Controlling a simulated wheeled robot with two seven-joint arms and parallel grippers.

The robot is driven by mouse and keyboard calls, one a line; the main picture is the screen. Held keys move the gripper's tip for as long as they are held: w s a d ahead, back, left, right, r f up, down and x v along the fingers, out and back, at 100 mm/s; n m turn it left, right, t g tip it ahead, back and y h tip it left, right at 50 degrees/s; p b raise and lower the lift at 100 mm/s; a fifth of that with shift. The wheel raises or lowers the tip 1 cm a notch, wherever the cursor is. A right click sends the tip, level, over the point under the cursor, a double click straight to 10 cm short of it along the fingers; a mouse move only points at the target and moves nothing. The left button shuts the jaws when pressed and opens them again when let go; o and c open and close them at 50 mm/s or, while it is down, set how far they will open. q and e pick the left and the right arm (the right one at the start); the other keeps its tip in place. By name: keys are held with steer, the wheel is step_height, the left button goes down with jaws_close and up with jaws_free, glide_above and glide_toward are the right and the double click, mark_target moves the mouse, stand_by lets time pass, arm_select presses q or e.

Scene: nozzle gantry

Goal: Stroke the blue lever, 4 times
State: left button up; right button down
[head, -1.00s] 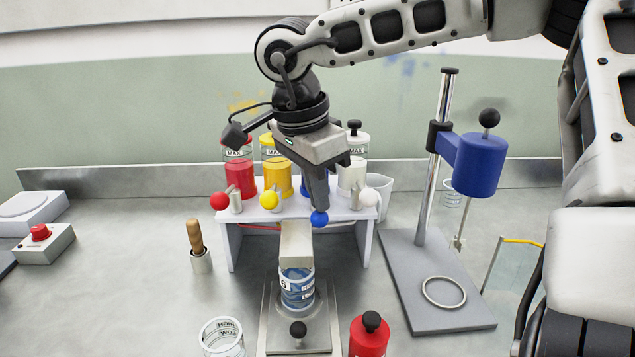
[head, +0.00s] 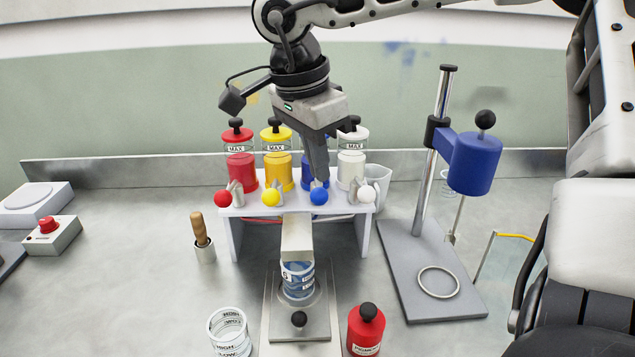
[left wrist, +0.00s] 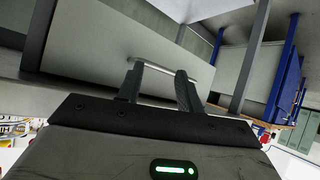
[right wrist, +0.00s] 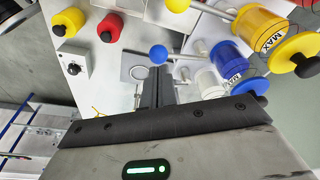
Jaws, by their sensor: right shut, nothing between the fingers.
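The blue lever (head: 319,196) has a round blue knob at the front of the white gantry (head: 228,211), level with its neighbours. The blue pigment tank (head: 308,167) behind it is partly hidden by my right gripper. My right gripper (head: 318,178) is shut and empty, its fingertips just above or behind the blue knob. In the right wrist view, the knob (right wrist: 158,54) lies just beyond the closed fingertips; I cannot tell whether they touch. A cup (head: 298,281) with blue bands stands under the nozzle block. My left gripper (left wrist: 158,82) shows only in its wrist view, fingers apart, before a bar handle.
A stand with a blue cylinder (head: 475,162) is at right. An empty marked cup (head: 229,331) and a red bottle (head: 366,329) stand in front.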

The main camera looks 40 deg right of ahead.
mark_target(316, 190)
arm_select(q)
steer(key=shift+f, duration=0.1)
